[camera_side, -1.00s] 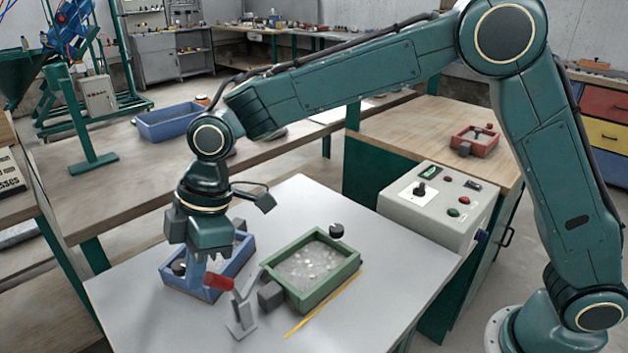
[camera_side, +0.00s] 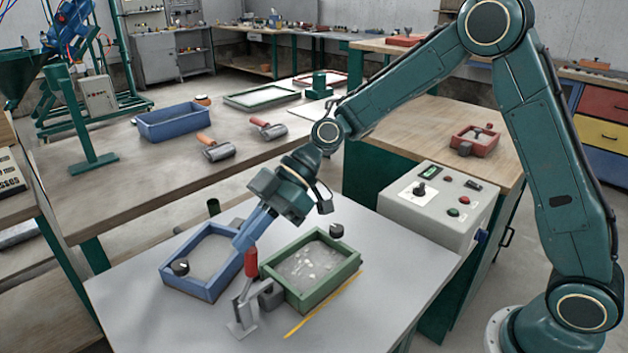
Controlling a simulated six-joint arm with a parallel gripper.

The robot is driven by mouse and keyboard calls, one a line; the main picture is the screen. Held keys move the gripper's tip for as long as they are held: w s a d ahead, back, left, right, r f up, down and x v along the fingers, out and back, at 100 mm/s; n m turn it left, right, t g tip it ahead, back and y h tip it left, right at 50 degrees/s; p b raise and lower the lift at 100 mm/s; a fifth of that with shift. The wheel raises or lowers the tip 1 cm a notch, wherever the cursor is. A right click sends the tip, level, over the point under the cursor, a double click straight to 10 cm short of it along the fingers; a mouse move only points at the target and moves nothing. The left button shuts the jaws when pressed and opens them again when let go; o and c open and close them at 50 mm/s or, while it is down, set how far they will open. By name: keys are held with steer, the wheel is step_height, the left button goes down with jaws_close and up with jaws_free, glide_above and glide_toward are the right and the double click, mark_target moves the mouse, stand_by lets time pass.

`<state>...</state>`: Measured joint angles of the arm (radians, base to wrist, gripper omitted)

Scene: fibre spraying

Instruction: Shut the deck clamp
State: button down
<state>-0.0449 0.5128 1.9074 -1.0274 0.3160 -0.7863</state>
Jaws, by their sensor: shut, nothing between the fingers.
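The deck clamp is a grey metal toggle clamp (camera_side: 243,309) with a red handle (camera_side: 251,262), fixed on the light grey deck (camera_side: 330,325). Its handle stands close to upright, beside the dark block at the left wall of the green frame (camera_side: 318,295). My gripper (camera_side: 240,245) is shut and empty. It is tilted, its fingertips pointing down-left, close to the top of the red handle. I cannot tell whether the fingertips touch the handle.
A blue tray (camera_side: 172,281) with a black knob lies left of the clamp. A yellow strip (camera_side: 322,306) lies right of the green frame. A grey control box (camera_side: 437,207) stands at the deck's right.

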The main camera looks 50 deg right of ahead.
steer(key=shift+d+f, duration=0.15)
steer(key=shift+d, duration=0.25)
steer(key=shift+d+f, duration=0.1)
steer(key=shift+f, duration=0.05)
steer(key=shift+w+a+r, duration=0.1)
steer(key=shift+a+r, duration=0.3)
steer(key=shift+a, duration=0.05)
steer(key=d+r, duration=0.6)
steer(key=r, duration=0.1)
steer(key=shift+r, duration=0.15)
stand_by(0.5)
steer(key=shift+d, duration=0.1)
